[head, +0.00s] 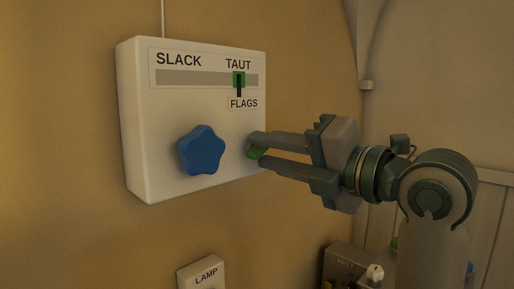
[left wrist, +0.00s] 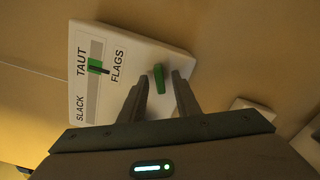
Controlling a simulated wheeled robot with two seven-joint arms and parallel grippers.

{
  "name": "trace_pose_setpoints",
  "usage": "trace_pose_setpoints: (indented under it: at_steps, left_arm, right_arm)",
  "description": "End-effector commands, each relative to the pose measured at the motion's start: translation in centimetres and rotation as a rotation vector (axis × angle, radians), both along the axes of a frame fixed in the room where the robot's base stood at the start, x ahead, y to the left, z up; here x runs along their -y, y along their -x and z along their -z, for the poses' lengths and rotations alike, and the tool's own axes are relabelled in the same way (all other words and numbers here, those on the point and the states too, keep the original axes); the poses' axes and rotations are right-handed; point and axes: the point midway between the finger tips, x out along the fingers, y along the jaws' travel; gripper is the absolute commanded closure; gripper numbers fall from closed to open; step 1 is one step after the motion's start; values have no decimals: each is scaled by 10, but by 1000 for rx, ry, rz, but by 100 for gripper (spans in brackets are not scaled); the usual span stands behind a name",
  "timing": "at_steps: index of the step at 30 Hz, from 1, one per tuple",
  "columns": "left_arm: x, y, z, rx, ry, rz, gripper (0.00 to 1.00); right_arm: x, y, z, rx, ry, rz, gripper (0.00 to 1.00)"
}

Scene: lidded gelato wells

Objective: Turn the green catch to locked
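The green catch (head: 257,153) is on the lower right of a white wall box (head: 150,120), partly hidden by my fingers in the head view. My left gripper (head: 256,149) reaches in from the right side of that view with its fingertips at the catch. In the left wrist view the catch (left wrist: 161,79) is a slim green lever, slightly tilted, between the two open fingers (left wrist: 161,76). A gap shows at the left finger; I cannot tell whether the right finger touches it. No locked mark is readable. My right gripper is not in view.
A blue star-shaped knob (head: 201,150) sits on the box left of the catch. Above, a green slide marker (head: 239,79) stands at TAUT, over a FLAGS label (head: 243,104). A LAMP box (head: 203,274) is below. A dark box (head: 345,262) stands lower right.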

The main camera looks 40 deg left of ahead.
Motion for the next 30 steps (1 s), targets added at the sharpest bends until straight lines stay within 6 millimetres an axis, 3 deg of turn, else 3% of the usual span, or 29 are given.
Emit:
trace_pose_setpoints:
  at_steps: [9,20,25,30]
  left_arm:
    - [20,1,0,0,0,1,70]
    - [23,2,0,3,0,0,70]
    - [23,2,4,146,11,0,70]
    - [23,2,0,203,16,0,70]
  right_arm:
    - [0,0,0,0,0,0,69]
    - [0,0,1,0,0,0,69]
    - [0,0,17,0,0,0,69]
    - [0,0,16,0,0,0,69]
